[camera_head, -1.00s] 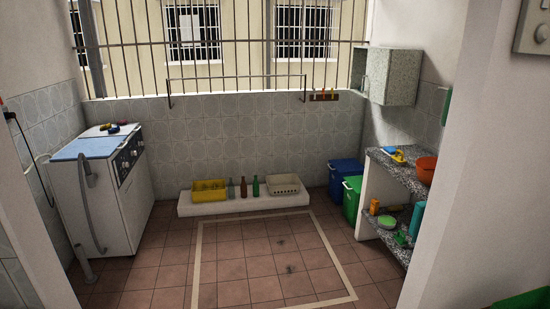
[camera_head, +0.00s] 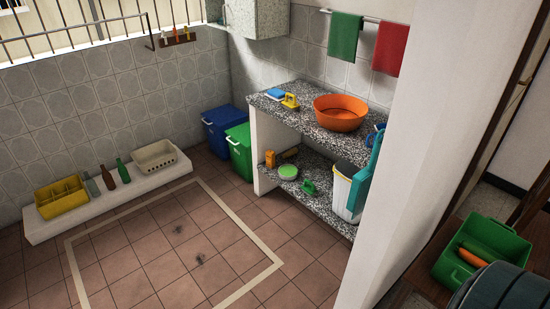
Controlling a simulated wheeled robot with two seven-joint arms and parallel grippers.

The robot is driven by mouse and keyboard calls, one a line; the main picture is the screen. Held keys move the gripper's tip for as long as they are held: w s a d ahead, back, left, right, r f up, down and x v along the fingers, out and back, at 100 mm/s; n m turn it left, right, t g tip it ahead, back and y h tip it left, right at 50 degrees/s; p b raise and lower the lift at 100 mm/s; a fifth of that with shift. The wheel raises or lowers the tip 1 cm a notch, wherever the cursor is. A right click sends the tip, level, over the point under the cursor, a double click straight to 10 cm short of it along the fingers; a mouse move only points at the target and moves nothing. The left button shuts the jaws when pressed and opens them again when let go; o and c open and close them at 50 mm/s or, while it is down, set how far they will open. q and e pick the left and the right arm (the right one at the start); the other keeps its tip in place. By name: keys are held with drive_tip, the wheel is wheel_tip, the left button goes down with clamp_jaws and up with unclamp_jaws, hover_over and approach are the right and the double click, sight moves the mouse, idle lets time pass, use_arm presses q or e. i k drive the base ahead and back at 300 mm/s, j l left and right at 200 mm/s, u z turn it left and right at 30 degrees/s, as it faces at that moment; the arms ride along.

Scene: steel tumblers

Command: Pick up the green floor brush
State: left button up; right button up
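A small green object (camera_head: 308,187), which looks like the green floor brush, sits on the lower speckled shelf (camera_head: 325,209) of the stone unit. It is to the right of a pale green round item (camera_head: 288,171) and to the left of a white bin. It is small in the picture, so its bristles and handle are hard to make out. Neither of my grippers shows in the view.
The upper counter (camera_head: 285,112) holds an orange basin (camera_head: 340,112), a yellow brush-like item (camera_head: 290,102) and a blue item. A wall corner (camera_head: 400,180) stands at the right. Blue and green bins stand left of the unit.

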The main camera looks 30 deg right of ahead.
sight(311, 190)
drive_tip(key=i, duration=1.4)
drive_tip(key=i+z, duration=0.4)
drive_tip(key=i+j+z, duration=0.1)
drive_tip(key=i+z, duration=0.5)
drive_tip(key=z, duration=0.2)
drive_tip(key=i+z, duration=0.2)
drive_tip(key=z, duration=0.2)
drive_tip(key=i+z, duration=0.15)
drive_tip(key=z, duration=0.2)
drive_tip(key=i+j+z, duration=0.2)
drive_tip(key=z, duration=0.2)
drive_tip(key=i+j+z, duration=0.35)
drive_tip(key=k+l, duration=0.05)
drive_tip(key=l, duration=0.05)
